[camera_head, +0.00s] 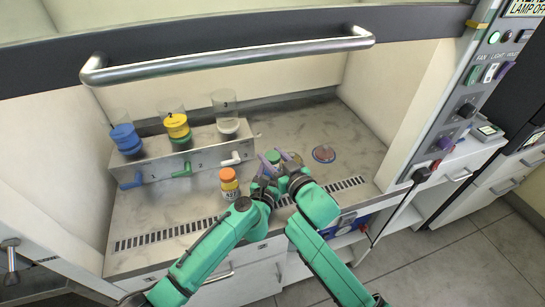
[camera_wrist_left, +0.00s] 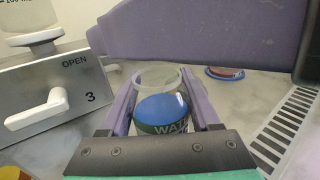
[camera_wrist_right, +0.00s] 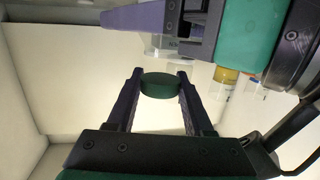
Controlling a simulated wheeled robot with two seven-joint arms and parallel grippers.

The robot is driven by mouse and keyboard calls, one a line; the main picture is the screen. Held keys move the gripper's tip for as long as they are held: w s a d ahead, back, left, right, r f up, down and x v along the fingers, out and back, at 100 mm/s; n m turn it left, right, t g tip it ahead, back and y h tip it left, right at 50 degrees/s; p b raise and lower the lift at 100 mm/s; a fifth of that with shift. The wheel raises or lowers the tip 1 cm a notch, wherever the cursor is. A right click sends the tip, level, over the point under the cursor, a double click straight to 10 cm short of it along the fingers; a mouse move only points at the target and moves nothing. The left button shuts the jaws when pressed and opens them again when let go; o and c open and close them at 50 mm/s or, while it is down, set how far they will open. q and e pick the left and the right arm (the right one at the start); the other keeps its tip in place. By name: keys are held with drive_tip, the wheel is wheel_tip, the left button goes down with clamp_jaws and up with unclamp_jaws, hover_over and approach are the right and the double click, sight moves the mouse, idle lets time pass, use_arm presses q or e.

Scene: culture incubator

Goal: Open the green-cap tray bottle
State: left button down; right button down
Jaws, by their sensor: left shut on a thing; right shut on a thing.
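The green cap (camera_wrist_right: 160,86) is between the fingers of my right gripper (camera_wrist_right: 159,76), which is shut on it; it also shows in the head view (camera_head: 273,157). My left gripper (camera_wrist_left: 164,112) is shut around the clear tray bottle (camera_wrist_left: 158,76), which has a dark green label with partly hidden lettering. In the left wrist view the bottle's rim looks bare, with a blue surface inside it. In the right wrist view the cap appears apart from the bottle (camera_wrist_right: 168,44). In the head view my grippers hide most of the bottle.
An orange-capped bottle (camera_head: 229,182) stands left of my grippers. Behind it is a metal rack (camera_head: 205,148) with three clear vessels and blue, green and white levers. A reddish round dish (camera_head: 323,153) lies to the right. A metal handle bar (camera_head: 230,57) crosses above.

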sight(273, 155)
wheel_tip(273, 155, up, 4)
use_arm(q)
drive_tip(key=shift+c, duration=0.2)
unclamp_jaws()
drive_tip(key=shift+s, duration=0.1)
drive_tip(key=v, duration=1.1)
drive_tip(key=shift+s+a, duration=0.1)
drive_tip(key=shift+s, duration=0.05)
use_arm(e)
drive_tip(key=shift+s+f, duration=0.1)
drive_tip(key=shift+f, duration=0.1)
use_arm(q)
drive_tip(key=shift+s+r, duration=0.1)
drive_tip(key=shift+s, duration=0.15)
